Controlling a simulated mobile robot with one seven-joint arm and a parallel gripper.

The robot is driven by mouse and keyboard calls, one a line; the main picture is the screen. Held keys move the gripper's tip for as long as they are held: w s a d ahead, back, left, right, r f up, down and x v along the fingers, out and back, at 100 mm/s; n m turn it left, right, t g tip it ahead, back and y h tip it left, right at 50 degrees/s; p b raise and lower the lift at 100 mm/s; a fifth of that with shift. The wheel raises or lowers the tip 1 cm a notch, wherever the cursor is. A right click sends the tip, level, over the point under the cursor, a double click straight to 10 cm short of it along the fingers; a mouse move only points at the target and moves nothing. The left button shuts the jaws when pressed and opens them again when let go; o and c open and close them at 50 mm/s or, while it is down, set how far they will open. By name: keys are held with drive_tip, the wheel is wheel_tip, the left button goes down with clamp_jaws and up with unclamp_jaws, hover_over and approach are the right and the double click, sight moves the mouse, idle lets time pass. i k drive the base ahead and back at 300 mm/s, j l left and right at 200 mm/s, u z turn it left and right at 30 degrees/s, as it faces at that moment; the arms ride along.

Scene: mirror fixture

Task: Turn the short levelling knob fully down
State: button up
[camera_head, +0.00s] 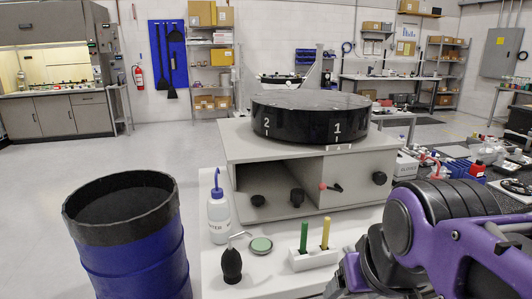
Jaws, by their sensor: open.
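The grey fixture box (345,172) stands on a white bench, with a black drum marked 2 and 1 (300,122) on top. At its front are a low, flat black knob (258,200) and a taller black knob (297,197) to its right. The low one looks like the short levelling knob, but its label and turn position cannot be read. A small red-and-black lever (332,187) and another black knob (380,178) are farther right. My purple and black arm fills the lower right, apart from the knobs.
A blue barrel with a black rim (125,200) stands at left. In front of the box are a wash bottle (218,210), a black bulb blower (231,265), a small round green-faced dish (261,245) and a white holder with green and yellow handles (313,257).

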sight(257, 201)
drive_tip(key=k+j+z, duration=0.1)
drive_tip(key=k, duration=0.85)
